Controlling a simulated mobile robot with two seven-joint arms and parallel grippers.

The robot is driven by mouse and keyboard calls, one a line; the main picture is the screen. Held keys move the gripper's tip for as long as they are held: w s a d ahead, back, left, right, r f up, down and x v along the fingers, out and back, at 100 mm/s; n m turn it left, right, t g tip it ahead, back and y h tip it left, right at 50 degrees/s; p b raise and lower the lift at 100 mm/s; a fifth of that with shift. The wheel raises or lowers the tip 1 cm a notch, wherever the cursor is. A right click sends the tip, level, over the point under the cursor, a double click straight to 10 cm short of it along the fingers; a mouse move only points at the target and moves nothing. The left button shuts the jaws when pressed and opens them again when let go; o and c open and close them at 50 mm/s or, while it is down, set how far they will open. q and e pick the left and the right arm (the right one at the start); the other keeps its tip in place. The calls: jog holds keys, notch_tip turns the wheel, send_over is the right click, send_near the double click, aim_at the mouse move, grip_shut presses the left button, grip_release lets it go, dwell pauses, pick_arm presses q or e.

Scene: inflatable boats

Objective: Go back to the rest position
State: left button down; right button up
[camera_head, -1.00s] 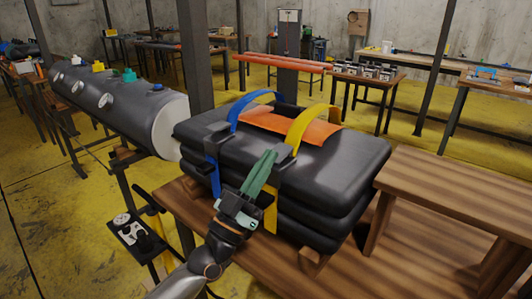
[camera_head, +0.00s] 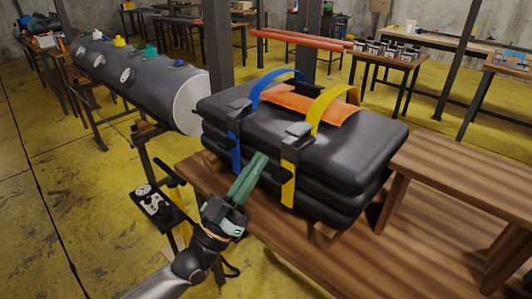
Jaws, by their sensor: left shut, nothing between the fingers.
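My left gripper (camera_head: 249,172), with green fingers, is shut and empty. It is in front of the stacked black boat bundle (camera_head: 345,150), between its blue strap (camera_head: 235,150) and yellow strap (camera_head: 288,180); whether the fingertips touch the bundle I cannot tell. The bundle lies on a wooden table (camera_head: 270,235), with an orange patch (camera_head: 312,103) on top and a buckle on each strap. My left arm comes in from the bottom left. My right gripper is not in view.
A raised wooden bench (camera_head: 455,165) stands on the table at the right. A grey inflatable tube (camera_head: 140,85) lies at the left, behind a small black panel with gauges (camera_head: 155,205). A dark post (camera_head: 217,50) rises behind the table. Yellow floor at the left is open.

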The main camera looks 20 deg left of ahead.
pick_arm(q)
jog(key=shift+s+f, duration=0.15)
jog(key=shift+s, duration=0.1)
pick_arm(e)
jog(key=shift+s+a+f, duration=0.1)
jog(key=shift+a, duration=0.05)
pick_arm(q)
jog(key=s+d+f+g+y+p, duration=0.2)
jog(key=f+g+p, duration=0.2)
jog(key=f, duration=0.5)
jog(key=s+d+f+g+y+p, duration=0.1)
jog(key=s+d+f+g+p, duration=0.2)
jog(key=f, duration=0.5)
jog(key=s+a+f+n+g+y+p, duration=0.2)
jog(key=s+f+g, duration=0.5)
jog(key=s+f, duration=0.5)
jog(key=shift+f+g+y+p, duration=0.4)
jog(key=shift+f+y+p, duration=0.3)
jog(key=shift+y, duration=0.1)
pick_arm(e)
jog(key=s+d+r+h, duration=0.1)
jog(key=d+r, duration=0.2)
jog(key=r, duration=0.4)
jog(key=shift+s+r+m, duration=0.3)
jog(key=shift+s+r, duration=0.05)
